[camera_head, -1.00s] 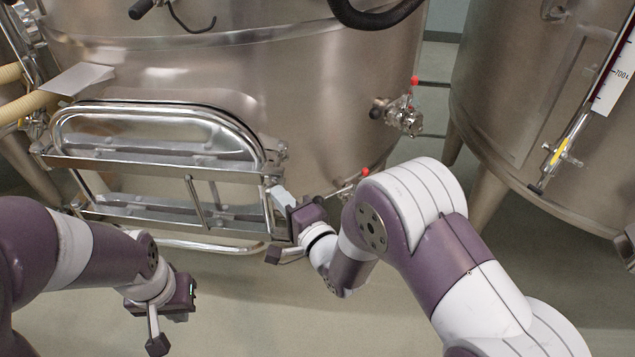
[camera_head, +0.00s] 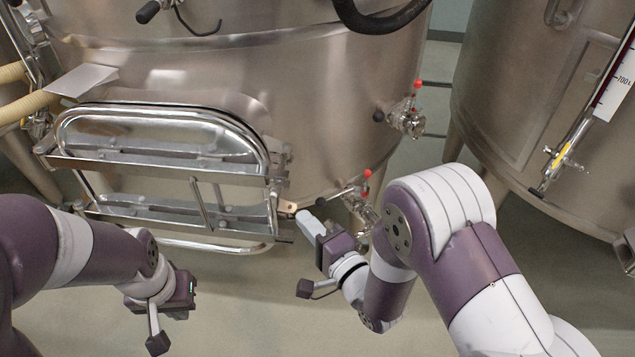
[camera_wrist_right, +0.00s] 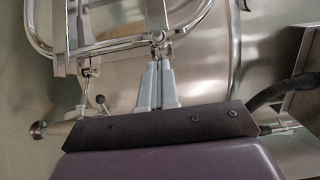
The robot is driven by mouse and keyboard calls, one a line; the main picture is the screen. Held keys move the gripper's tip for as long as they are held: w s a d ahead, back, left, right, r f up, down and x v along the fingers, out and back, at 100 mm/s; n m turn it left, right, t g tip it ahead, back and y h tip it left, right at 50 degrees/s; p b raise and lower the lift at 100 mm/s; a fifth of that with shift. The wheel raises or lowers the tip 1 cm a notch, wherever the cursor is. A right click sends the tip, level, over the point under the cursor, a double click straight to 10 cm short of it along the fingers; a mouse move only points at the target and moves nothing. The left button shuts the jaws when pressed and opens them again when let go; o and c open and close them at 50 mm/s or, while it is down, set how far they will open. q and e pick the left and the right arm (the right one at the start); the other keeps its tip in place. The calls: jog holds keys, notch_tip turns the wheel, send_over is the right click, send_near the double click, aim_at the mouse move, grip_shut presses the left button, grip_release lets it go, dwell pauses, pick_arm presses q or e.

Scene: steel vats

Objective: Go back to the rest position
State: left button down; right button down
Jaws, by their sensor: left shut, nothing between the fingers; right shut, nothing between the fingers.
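My right gripper (camera_head: 306,219) is shut and empty, just right of the lower right corner of the vat's steel hatch (camera_head: 160,160). In the right wrist view its two grey fingers (camera_wrist_right: 157,86) lie together, with a hinge fitting of the hatch frame beyond their tips; whether they touch it I cannot tell. My left gripper (camera_head: 172,303) hangs at the lower left over the floor, clear of the hatch. Its fingers are mostly hidden behind its own body.
The large steel vat (camera_head: 300,100) fills the back. Valves with red knobs (camera_head: 408,122) stick out to the right of the hatch. A second vat (camera_head: 530,110) with a level gauge (camera_head: 585,125) stands at the right. The floor (camera_head: 260,310) between my arms is clear.

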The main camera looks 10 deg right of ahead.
jog(key=shift+v, duration=1.05)
